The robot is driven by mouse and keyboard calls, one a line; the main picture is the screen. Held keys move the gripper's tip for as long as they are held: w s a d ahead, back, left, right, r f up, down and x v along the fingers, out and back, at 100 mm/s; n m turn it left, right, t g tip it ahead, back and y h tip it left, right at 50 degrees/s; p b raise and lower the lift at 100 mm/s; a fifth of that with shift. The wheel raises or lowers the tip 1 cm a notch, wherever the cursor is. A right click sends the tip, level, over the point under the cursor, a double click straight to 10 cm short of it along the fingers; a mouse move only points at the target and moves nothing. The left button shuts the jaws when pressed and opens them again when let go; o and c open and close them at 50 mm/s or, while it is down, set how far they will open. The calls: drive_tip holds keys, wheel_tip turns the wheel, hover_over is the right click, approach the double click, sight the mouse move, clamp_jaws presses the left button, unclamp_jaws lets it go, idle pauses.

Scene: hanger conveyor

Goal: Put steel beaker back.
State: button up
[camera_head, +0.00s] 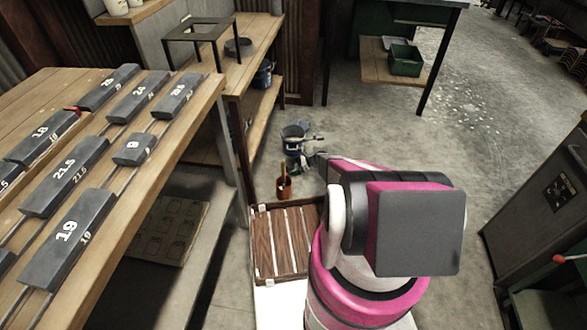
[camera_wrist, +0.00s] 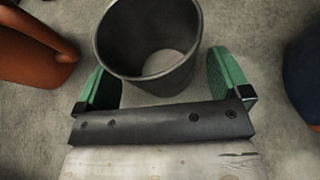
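The steel beaker (camera_wrist: 150,45) is a dark grey, open-topped cup in the wrist view, and I see into its empty inside. Two green fingers of my gripper (camera_wrist: 165,82) stand on either side of it. The left finger is close to its wall and a gap shows at the right finger, so the gripper looks open around it. Whether the left finger touches cannot be told. In the head view my gripper (camera_head: 303,156) is small and partly hidden by my arm, low among the vessels, and the beaker is hard to make out.
An orange-brown vessel with a handle (camera_head: 284,186) stands close by, at left in the wrist view (camera_wrist: 32,48). A blue vessel (camera_head: 294,132) is on the other side. A slatted wooden crate (camera_head: 267,250) is nearer. A workbench with numbered blocks (camera_head: 62,170) fills the left.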

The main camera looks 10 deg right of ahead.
drive_tip(key=shift+d+r, duration=0.1)
drive_tip(key=shift+r, duration=0.15)
drive_tip(key=v, duration=1.1)
drive_tip(key=shift+d, duration=0.2)
drive_tip(key=s+a+r+n+g+h, duration=0.1)
drive_tip(key=s+a+r+n+h, duration=0.15)
drive_tip(key=s+r, duration=0.5)
drive_tip(key=s+a+r+n+g+h, duration=0.15)
drive_tip(key=s+a+r+n, duration=0.25)
drive_tip(key=r, duration=0.6)
drive_tip(key=s+a+r+n+h, duration=0.25)
drive_tip(key=s+r, duration=0.25)
drive_tip(key=r, duration=0.4)
drive_tip(key=s+a+r+n+t+h, duration=0.1)
drive_tip(key=s+r+n+h, duration=0.6)
drive_tip(key=s+r, duration=1.3)
wheel_tip(320, 180, up, 2)
drive_tip(key=a+n, duration=0.1)
drive_tip(key=n, duration=0.2)
drive_tip(key=shift+s+t, duration=0.35)
drive_tip(key=shift+s, duration=0.05)
